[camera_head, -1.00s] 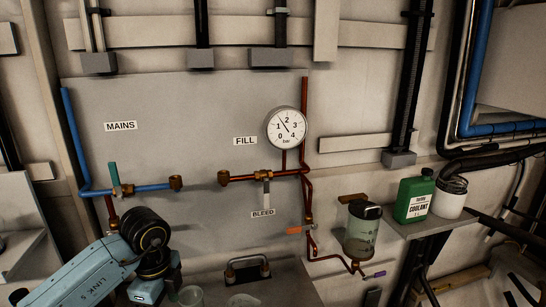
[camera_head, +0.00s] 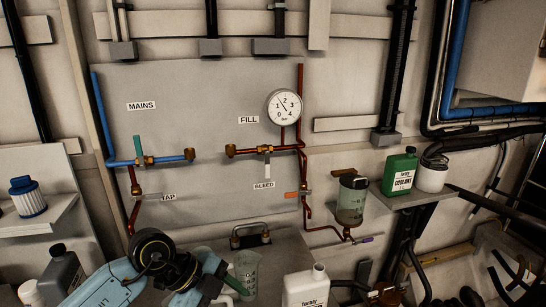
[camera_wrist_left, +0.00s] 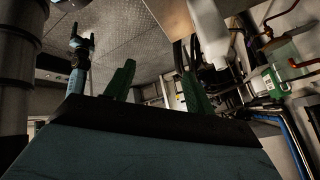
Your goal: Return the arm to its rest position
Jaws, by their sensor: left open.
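My left arm (camera_head: 100,285) is blue with a black joint and comes in at the bottom left of the head view. Its gripper (camera_head: 226,281) is low beside a clear beaker (camera_head: 246,268), partly cut by the lower edge. In the left wrist view its two green fingers (camera_wrist_left: 155,88) stand apart with nothing between them. Another blue and black arm end, seemingly my right gripper (camera_wrist_left: 80,45), shows at the upper left of that view, too small to read its jaws.
A grey panel (camera_head: 200,85) carries pipes, valves and a gauge (camera_head: 284,106). A white bottle (camera_head: 306,288) and dark jug (camera_head: 62,277) stand low in front. A green coolant can (camera_head: 400,172) and white jar (camera_head: 432,175) sit on the right shelf. A blue-capped filter (camera_head: 27,197) sits left.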

